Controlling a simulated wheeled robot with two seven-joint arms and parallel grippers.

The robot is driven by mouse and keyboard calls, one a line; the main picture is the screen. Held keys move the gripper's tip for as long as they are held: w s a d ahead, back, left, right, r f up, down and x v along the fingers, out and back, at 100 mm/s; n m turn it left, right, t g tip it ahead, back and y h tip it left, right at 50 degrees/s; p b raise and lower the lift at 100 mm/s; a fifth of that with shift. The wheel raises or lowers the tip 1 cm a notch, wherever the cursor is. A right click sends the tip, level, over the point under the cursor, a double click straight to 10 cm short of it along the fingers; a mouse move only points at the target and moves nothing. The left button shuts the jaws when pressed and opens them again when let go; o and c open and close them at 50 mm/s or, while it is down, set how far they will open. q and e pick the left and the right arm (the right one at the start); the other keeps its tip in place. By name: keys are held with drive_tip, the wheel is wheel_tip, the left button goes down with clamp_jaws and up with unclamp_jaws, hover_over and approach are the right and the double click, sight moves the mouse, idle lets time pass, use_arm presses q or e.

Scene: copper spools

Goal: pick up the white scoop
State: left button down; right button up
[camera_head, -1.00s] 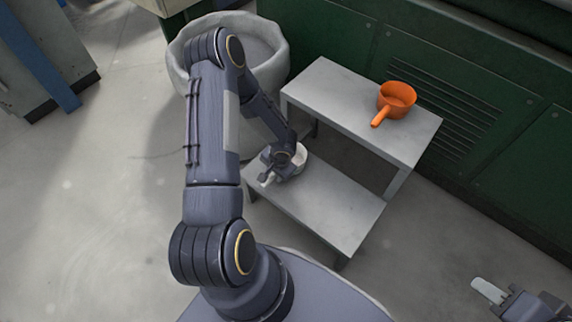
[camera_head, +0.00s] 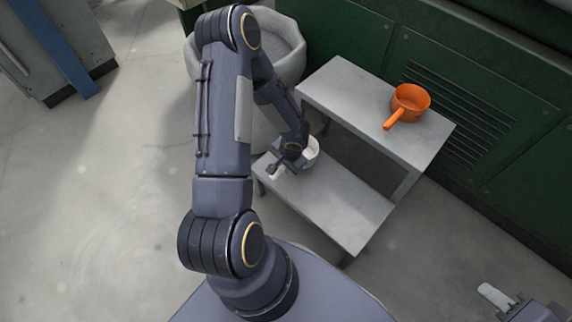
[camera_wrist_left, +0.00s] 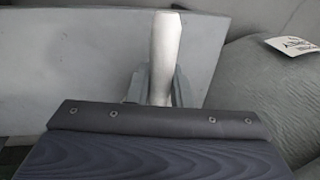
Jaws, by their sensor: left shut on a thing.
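The white scoop (camera_head: 312,151) is at the left end of the lower step of the grey bench, its bowl partly hidden behind my left gripper (camera_head: 281,166). In the left wrist view its pale handle (camera_wrist_left: 164,52) stands between the two fingers of my left gripper (camera_wrist_left: 161,84), which is shut on it. I cannot tell whether the scoop touches the step or is held just above it. My right gripper (camera_head: 495,297) shows only in part at the lower right, away from the bench; its opening is unclear.
An orange scoop (camera_head: 410,102) sits on the upper step (camera_head: 350,95) of the bench. The lower step (camera_head: 345,205) is bare to the right. Green cabinets (camera_head: 510,170) line the back.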

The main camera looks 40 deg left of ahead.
use_arm(q)
drive_tip(key=s+d+r, duration=0.2)
drive_tip(key=s+r, duration=0.2)
drive_tip(key=s, duration=0.1)
drive_tip(key=s+d+r+b, duration=0.1)
drive_tip(key=s+d+r, duration=0.2)
drive_tip(key=s, duration=0.3)
drive_tip(key=shift+d+r, duration=0.35)
drive_tip(key=shift+r, duration=0.2)
drive_tip(key=c, duration=1.9)
unclamp_jaws()
clamp_jaws()
